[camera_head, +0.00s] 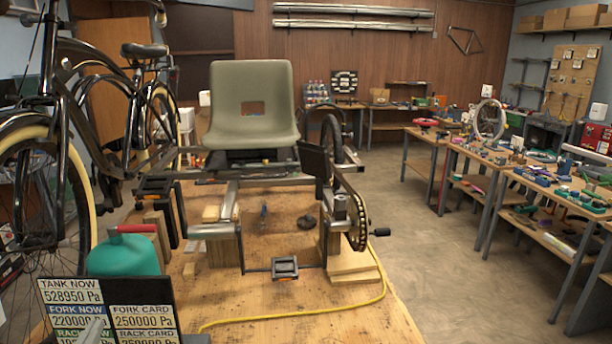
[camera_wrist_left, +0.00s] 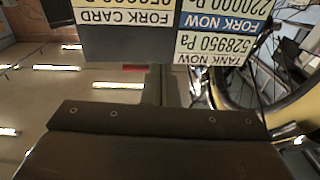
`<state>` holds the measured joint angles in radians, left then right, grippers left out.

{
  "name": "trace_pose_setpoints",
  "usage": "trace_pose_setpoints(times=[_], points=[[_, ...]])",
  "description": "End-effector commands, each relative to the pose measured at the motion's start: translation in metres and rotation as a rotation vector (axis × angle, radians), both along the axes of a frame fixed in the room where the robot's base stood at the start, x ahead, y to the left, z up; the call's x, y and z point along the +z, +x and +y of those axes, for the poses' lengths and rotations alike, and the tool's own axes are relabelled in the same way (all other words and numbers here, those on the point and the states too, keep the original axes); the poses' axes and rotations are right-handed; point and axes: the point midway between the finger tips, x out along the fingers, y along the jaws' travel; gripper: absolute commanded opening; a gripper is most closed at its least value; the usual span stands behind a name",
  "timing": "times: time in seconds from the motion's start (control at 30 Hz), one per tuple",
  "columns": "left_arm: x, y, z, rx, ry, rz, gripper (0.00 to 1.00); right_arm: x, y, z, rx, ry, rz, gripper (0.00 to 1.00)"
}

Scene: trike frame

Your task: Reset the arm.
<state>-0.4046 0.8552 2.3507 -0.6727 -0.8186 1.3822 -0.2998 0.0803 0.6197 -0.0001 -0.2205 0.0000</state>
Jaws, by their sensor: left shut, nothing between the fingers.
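My left gripper (camera_head: 92,332) shows only as a small grey piece at the bottom left of the head view, in front of the lower part of a black sign board (camera_head: 142,296). It is shut and empty. In the left wrist view a dark bar with several screws (camera_wrist_left: 150,118) fills the lower part, and the sign board (camera_wrist_left: 130,45) hangs upside down at the top. The sign gives tank, fork and rack pressures; its lowest lines are cut off or covered. My right gripper is not in view.
A teal tank (camera_head: 125,258) with a red handle stands behind the sign. A trike frame with a grey-green seat (camera_head: 254,105) stands on the wooden bench (camera_head: 290,325); a yellow hose (camera_head: 300,317) crosses its front. A bicycle (camera_head: 60,130) is close on the left.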

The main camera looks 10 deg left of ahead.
Motion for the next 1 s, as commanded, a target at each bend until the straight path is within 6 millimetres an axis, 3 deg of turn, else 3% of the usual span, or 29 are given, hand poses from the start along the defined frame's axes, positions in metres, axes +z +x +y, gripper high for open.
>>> trace_pose_setpoints(times=[0.03, 0.17, 0.27, 0.4, 0.53, 0.7, 0.73, 1.0], points=[[-0.022, -0.013, 0.004, 0.071, -0.022, 0.074, 0.00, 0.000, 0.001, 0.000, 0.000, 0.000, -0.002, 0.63], [-0.077, -0.046, 0.003, 0.199, -0.044, 0.311, 0.00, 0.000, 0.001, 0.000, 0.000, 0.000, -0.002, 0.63], [-0.119, -0.075, -0.010, 0.237, -0.066, 0.522, 0.00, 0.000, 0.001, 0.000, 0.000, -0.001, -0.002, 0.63], [-0.168, -0.116, -0.043, 0.197, -0.102, 0.813, 0.00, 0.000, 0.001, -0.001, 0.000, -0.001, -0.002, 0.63], [-0.197, -0.147, -0.081, 0.093, -0.131, 1.028, 0.00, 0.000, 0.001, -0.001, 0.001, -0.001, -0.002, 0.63], [-0.218, -0.181, -0.132, -0.101, -0.165, 1.234, 0.00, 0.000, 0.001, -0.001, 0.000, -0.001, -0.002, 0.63], [-0.221, -0.186, -0.141, -0.141, -0.171, 1.263, 0.00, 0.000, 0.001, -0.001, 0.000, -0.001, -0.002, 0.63], [-0.302, -0.167, -0.129, -0.139, -0.172, 1.299, 0.00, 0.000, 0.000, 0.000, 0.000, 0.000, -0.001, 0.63]])
